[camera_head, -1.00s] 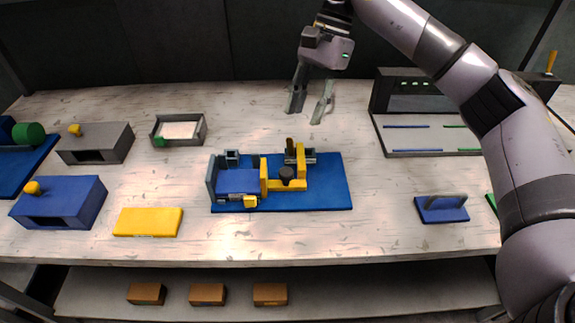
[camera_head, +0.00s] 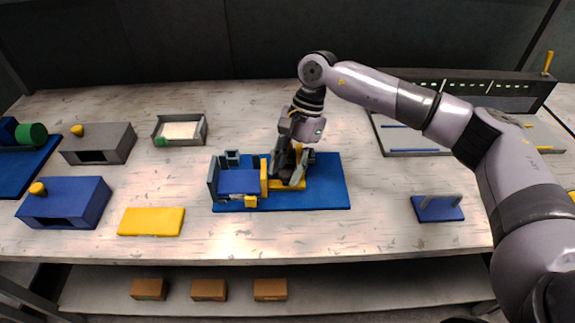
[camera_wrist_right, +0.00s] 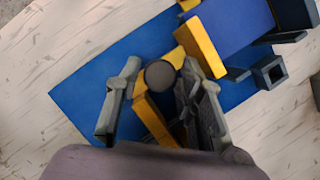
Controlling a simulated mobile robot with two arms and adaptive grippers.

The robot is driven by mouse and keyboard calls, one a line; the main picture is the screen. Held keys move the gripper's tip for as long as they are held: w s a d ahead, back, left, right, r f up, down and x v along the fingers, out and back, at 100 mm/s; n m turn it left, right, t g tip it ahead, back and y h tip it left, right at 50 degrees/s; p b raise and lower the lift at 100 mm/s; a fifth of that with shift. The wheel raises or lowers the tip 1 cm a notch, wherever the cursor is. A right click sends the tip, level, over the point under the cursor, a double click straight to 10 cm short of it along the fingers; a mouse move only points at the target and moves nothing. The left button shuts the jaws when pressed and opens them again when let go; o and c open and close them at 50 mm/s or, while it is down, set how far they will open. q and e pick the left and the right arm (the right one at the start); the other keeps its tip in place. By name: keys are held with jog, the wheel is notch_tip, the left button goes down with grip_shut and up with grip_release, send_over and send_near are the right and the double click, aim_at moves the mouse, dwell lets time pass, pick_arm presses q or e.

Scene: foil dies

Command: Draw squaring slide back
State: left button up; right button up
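The jig has a blue base plate (camera_head: 330,182) near the middle of the table, also seen in the wrist view (camera_wrist_right: 85,90). A raised blue block (camera_head: 238,182) and a yellow upright plate (camera_head: 264,178) stand at its left. To their right is a yellow slide (camera_wrist_right: 150,115) with a round dark knob (camera_wrist_right: 160,75). My right gripper (camera_head: 287,180) is low over the slide and hides much of it in the head view. In the wrist view its fingers (camera_wrist_right: 160,80) are apart, one on each side of the knob. My left gripper is not in view.
Left of the jig are a yellow block (camera_head: 151,222), a blue box (camera_head: 65,203), a grey box (camera_head: 97,143) and a grey tray (camera_head: 180,130). A blue stand with a handle (camera_head: 437,208) is at the right. The table in front of the jig is clear.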

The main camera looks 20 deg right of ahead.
jog(key=shift+c, duration=0.5)
grip_shut()
